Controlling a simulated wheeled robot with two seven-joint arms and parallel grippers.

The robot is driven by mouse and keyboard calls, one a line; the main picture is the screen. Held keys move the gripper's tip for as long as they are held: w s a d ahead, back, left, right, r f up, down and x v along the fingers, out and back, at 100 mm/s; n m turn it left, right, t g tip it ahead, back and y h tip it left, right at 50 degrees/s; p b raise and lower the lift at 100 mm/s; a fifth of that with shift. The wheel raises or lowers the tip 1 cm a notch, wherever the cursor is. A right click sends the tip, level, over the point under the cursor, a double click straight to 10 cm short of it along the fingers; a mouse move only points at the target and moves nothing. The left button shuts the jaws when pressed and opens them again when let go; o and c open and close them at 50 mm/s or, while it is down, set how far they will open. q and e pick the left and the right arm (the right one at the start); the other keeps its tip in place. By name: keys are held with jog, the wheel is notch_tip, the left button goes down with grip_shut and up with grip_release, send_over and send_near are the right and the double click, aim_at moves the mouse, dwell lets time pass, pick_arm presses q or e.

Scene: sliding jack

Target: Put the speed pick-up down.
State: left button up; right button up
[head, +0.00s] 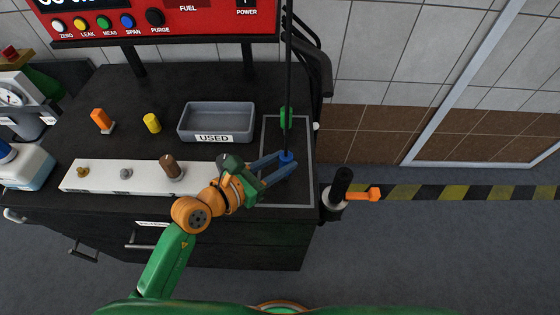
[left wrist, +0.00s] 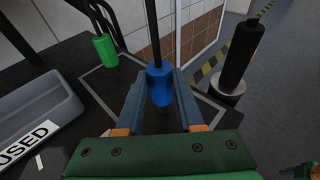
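A blue cylinder-like piece (head: 286,157) with a black lead rising from it, seemingly the speed pick-up, is at the fingertips of my left gripper (head: 280,167). In the left wrist view the blue piece (left wrist: 159,86) sits between the two fingers, which appear to touch it on both sides. It is over the pale-outlined rectangle (head: 266,205) at the bench's right end. I cannot tell whether its bottom touches the bench. A similar green piece (head: 286,117) is at the rectangle's far part, also by a black lead.
A grey tray marked USED (head: 190,131) stands left of the rectangle. A white block (head: 100,177) with several knobs lies at the front. An orange piece (head: 101,119) and yellow piece (head: 152,123) stand behind it. A black-handled post (head: 340,188) is just off the bench's right edge.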

pick_arm(q)
jog(key=o, duration=0.4)
jog(key=shift+o, duration=0.2)
jog(key=shift+r, duration=0.15)
jog(key=b+v, duration=0.1)
jog(key=v, duration=1.1)
